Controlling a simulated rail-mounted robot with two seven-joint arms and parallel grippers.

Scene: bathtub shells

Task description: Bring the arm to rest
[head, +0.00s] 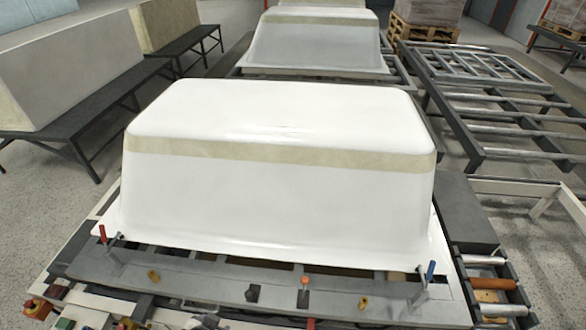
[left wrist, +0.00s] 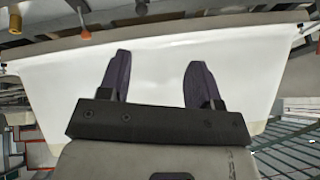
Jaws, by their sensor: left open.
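Neither of my grippers shows in the head view. In the left wrist view my left gripper (left wrist: 158,75) is open and empty, its two dark fingers spread apart. The white shell wall (left wrist: 150,60) fills the space behind the fingers. I cannot tell how far the fingertips are from it. My right gripper is in neither view.
Clamps with a red handle (head: 103,234) and a blue handle (head: 430,271) stand at the frame's front corners. More shells (head: 315,42) stand behind. A roller conveyor (head: 490,90) lies at right, and a dark bench (head: 100,95) carries a pale block at left.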

